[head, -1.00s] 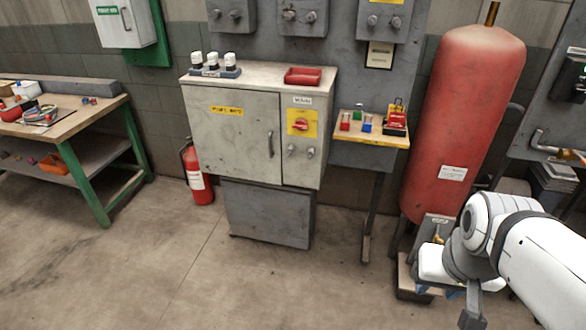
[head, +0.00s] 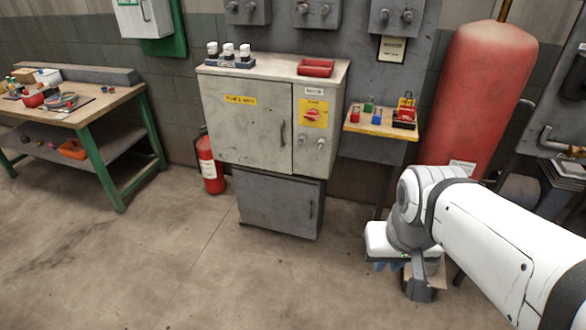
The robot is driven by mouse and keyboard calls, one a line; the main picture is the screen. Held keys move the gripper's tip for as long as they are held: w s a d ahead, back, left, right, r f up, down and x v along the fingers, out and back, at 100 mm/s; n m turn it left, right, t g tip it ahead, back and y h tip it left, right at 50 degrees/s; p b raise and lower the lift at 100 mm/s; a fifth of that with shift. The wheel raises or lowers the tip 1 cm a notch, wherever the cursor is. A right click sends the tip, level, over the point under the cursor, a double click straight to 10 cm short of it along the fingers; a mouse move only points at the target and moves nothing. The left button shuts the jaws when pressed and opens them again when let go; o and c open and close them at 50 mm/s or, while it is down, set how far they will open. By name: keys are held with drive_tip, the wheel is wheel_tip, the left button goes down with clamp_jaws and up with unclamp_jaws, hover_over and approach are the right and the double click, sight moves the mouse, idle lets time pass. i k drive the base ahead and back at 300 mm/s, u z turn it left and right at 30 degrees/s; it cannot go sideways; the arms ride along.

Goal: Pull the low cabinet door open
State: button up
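The low cabinet (head: 264,203) is a dark grey box under the larger light grey cabinet. Its door is shut flush in its frame, with a thin dark vertical handle (head: 311,209) near the right edge. My gripper (head: 403,275) is at the end of my white arm, to the right of the low cabinet and lower in the picture. It is apart from the handle. My wrist hides much of it, and I cannot make out whether its fingers are open or shut.
The upper cabinet (head: 243,128) carries a red tray (head: 316,67) and a rack of white-capped pieces. A fire extinguisher (head: 210,170) stands left of the low cabinet. A small stand (head: 375,126) and red tank (head: 480,95) are to the right. Floor in front is clear.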

sight(291, 201)
drive_tip(key=u, duration=2.2)
drive_tip(key=i, duration=1.75)
drive_tip(key=z, duration=3.3)
drive_tip(key=i, duration=1)
drive_tip(key=u, duration=0.1)
